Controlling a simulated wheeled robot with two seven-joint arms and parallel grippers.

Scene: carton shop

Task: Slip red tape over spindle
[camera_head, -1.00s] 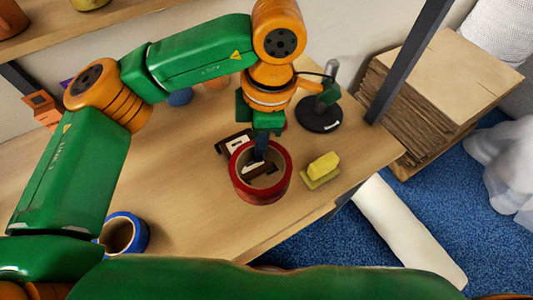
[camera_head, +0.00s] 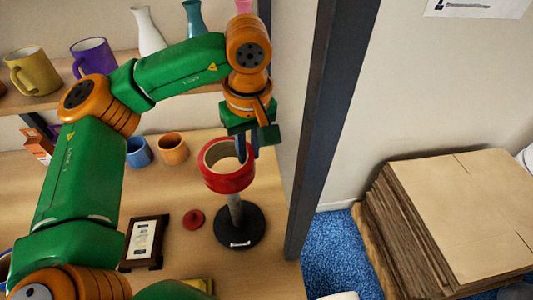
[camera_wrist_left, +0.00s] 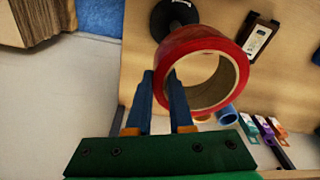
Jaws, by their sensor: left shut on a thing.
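The red tape (camera_head: 228,181) is a wide red roll with a tan inner core. In the head view the roll overlaps the top of the spindle (camera_head: 235,210), a grey post on a round black base (camera_head: 239,228). The post's tip is hidden, and I cannot tell if it is inside the roll. In the left wrist view the fingers (camera_wrist_left: 163,88) pinch the roll's wall (camera_wrist_left: 203,40), and the spindle base (camera_wrist_left: 172,18) shows beyond it. My right gripper is not in view.
A framed card (camera_head: 145,242) and a small red knob (camera_head: 193,219) lie left of the spindle. Mugs (camera_head: 172,148) stand behind. A dark shelf post (camera_head: 325,120) rises close on the right. Stacked cardboard (camera_head: 440,220) is beyond it.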

